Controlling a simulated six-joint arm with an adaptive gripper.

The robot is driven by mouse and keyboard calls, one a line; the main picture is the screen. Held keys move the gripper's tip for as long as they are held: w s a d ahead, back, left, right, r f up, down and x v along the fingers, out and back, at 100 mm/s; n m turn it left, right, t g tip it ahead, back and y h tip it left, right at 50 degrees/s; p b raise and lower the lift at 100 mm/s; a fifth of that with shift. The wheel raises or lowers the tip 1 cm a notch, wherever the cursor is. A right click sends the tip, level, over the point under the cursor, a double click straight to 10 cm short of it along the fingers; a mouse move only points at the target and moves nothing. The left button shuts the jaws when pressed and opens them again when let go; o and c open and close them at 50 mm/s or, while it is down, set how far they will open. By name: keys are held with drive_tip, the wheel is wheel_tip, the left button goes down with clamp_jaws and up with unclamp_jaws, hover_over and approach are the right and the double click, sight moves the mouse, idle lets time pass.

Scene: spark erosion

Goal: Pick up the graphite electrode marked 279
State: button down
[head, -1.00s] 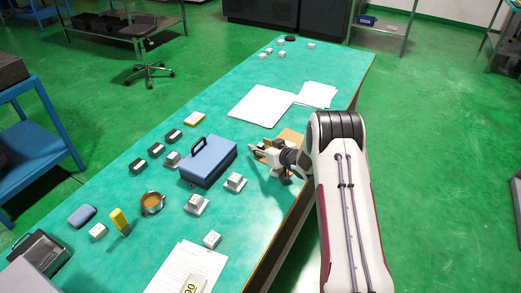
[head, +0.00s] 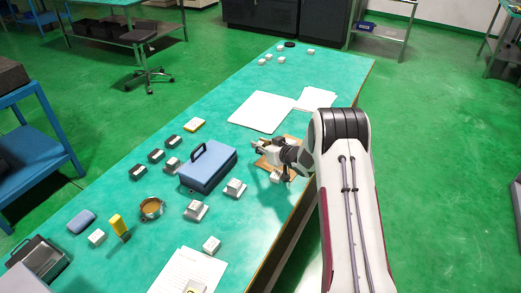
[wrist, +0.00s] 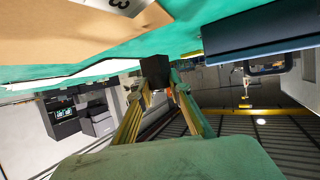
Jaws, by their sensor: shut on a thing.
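My gripper (wrist: 158,84) is shut on a dark, block-shaped piece (wrist: 153,74), which sits between its fingertips in the wrist view. The piece looks like a graphite electrode; no number on it is readable. In the head view my gripper (head: 262,147) is over a tan board (head: 291,138) at the right edge of the green table, and the held piece cannot be made out there. Dark blocks with pale labels (head: 173,141) stand in a row left of the blue case. Their marks are too small to read.
A blue case (head: 208,166) with a handle stands left of my gripper. Stepped grey blocks (head: 196,211) and an amber-filled round dish (head: 151,208) are nearer. White papers (head: 262,111) lie behind.

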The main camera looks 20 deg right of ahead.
sight(261, 143)
drive_tip(key=shift+r, duration=3.2)
